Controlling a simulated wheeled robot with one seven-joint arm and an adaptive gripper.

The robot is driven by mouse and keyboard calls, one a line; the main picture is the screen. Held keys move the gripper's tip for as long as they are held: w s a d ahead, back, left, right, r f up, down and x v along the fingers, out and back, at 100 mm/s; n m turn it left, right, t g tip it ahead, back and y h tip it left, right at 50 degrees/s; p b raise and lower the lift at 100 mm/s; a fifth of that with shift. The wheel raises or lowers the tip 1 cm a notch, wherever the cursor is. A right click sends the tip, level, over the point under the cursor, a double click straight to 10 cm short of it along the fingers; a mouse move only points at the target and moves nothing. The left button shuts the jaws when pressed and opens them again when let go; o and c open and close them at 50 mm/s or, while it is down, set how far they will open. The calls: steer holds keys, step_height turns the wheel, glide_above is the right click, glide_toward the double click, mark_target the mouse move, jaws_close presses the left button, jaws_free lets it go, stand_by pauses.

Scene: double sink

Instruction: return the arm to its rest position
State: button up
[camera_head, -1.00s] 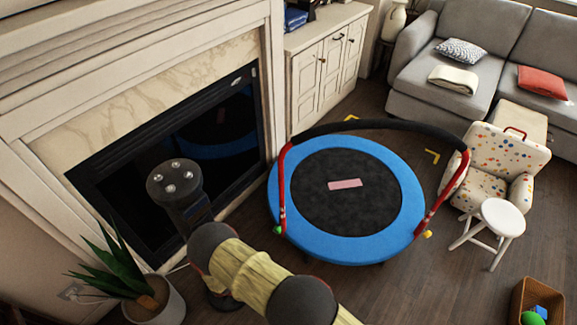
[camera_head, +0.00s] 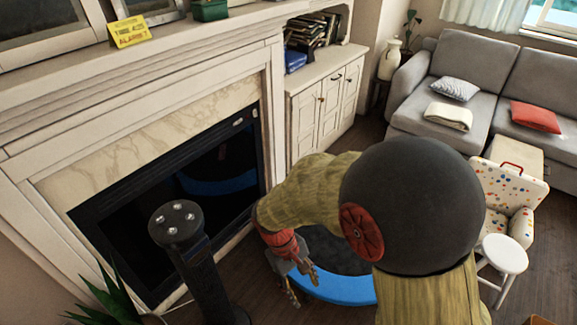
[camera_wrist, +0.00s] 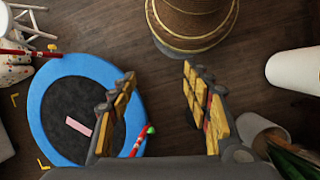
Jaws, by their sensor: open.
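My arm crosses the middle of the head view, with a large dark round joint and yellowish links. My gripper (camera_head: 303,290) hangs at its far end, pointing down, over or in front of the trampoline (camera_head: 345,289). In the wrist view my gripper (camera_wrist: 159,72) has its two yellow-padded fingers spread apart, with nothing between them but a view of the wooden floor. The arm hides much of the trampoline in the head view; its blue rim (camera_wrist: 36,105) shows at the left of the wrist view.
A fireplace (camera_head: 140,150) with a mantel stands at left, a white cabinet (camera_head: 322,105) beyond it. A grey sofa (camera_head: 440,75), spotted armchair (camera_head: 505,195) and white stool (camera_head: 503,254) are at right. The wrist view shows a potted plant (camera_wrist: 262,133) and brown round object (camera_wrist: 193,22).

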steer(key=s+d+r+m+t+y+p, duration=0.1)
steer(key=s+d+r+m+t, duration=0.1)
steer(key=d+r, duration=0.3)
steer(key=s+d+r+m+t+y+p, duration=0.1)
steer(key=d+r, duration=0.4)
steer(key=r, duration=0.8)
steer(key=s+d+r+m+t+y+p, duration=0.1)
steer(key=s+d+r+m+t, duration=0.3)
steer(key=r, duration=0.6)
steer(key=shift+d+t, duration=0.4)
steer(key=shift+d, duration=0.2)
